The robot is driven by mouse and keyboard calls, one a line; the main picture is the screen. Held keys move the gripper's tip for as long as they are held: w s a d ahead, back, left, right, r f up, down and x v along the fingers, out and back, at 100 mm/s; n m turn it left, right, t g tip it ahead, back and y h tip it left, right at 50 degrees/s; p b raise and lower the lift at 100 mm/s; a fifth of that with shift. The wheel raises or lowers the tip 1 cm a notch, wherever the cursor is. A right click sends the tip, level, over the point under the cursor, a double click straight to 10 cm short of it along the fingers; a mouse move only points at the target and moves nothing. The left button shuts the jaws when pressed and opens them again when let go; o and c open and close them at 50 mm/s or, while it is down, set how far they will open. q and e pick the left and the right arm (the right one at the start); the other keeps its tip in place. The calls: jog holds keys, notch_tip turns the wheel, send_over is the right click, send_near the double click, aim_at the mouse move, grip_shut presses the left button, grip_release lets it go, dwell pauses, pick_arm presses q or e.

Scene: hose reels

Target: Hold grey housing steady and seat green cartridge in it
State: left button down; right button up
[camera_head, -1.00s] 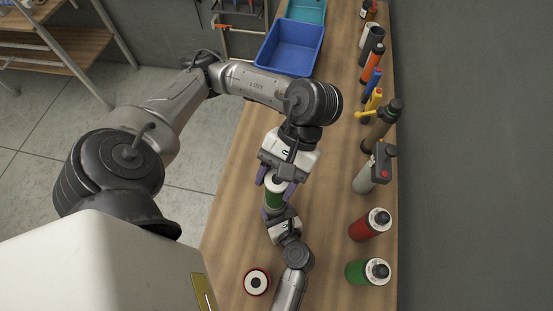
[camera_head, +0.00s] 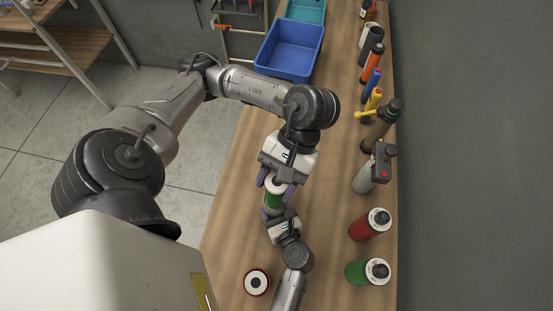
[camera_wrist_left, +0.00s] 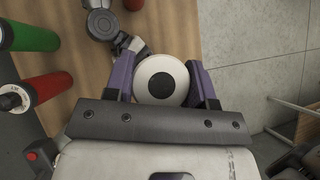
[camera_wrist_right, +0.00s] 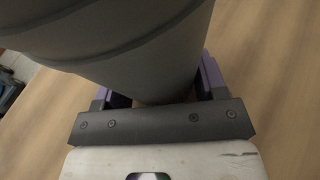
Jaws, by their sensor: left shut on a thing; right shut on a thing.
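The green cartridge (camera_head: 273,200), with a white cap and dark centre hole, stands about upright in the head view. Its cap (camera_wrist_left: 161,80) shows between purple fingers in the left wrist view. My left gripper (camera_head: 276,184) is shut on it from above. My right gripper (camera_head: 278,212) is just below the cartridge in the picture, shut on the grey housing (camera_wrist_right: 120,45), a large grey cylinder filling the top of the right wrist view. In the head view the housing is mostly hidden by the cartridge and grippers, so how deep the cartridge sits cannot be told.
A red-rimmed cartridge (camera_head: 257,282) stands at the near left bench edge. A blue bin (camera_head: 290,48) is at the back.

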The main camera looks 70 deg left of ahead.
pick_arm(q)
jog(key=shift+d+r, duration=0.1)
jog(key=shift+r, duration=0.35)
jog(key=shift+f, duration=0.55)
dwell(6.6)
jog(key=shift+c, duration=1.9)
grip_release()
